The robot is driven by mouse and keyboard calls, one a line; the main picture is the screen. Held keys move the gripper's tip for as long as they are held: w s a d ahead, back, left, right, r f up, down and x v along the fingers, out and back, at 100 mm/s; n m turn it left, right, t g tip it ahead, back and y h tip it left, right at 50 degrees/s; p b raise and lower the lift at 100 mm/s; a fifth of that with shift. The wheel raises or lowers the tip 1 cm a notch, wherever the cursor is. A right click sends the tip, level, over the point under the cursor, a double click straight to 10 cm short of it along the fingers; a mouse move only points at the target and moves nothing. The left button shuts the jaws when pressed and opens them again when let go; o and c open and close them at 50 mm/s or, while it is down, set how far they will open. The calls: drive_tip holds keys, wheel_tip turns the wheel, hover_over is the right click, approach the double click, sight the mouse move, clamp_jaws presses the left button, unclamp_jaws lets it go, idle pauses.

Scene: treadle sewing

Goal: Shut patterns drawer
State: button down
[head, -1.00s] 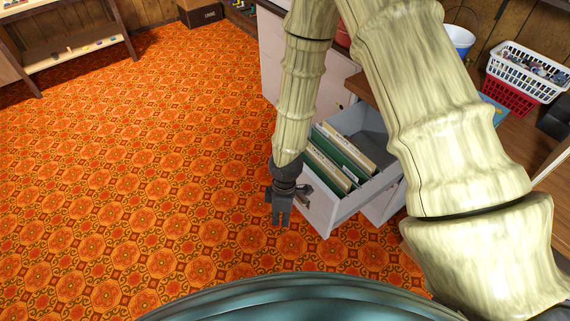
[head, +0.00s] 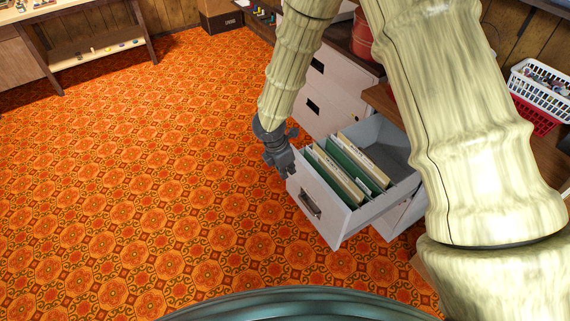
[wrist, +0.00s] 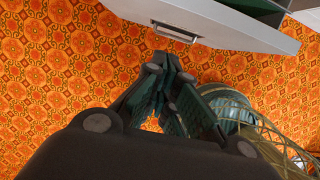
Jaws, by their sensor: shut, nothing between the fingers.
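A pale grey file drawer (head: 330,212), which I take to be the patterns drawer, stands pulled out of its cabinet. Green and cream folders (head: 345,170) stand upright in it. Its front has a dark metal handle (head: 310,204); the front and the handle (wrist: 175,32) also show at the top of the wrist view. My gripper (head: 286,170) is shut and empty, at the upper left corner of the drawer front. In the wrist view my fingertips (wrist: 163,65) point toward the drawer front below the handle. I cannot tell whether they touch it.
The cabinet (head: 335,95) has more drawer fronts behind the open one. A white basket (head: 540,85) sits on a red one at the right. A wooden table (head: 90,45) stands at the far left. Patterned orange carpet (head: 140,180) is clear left of the drawer.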

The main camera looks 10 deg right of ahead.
drive_tip(key=w+d+f+p, duration=0.1)
drive_tip(key=d+f, duration=0.3)
drive_tip(key=d, duration=0.1)
drive_tip(key=shift+w+f, duration=0.2)
drive_tip(key=shift+w, duration=0.15)
idle(0.4)
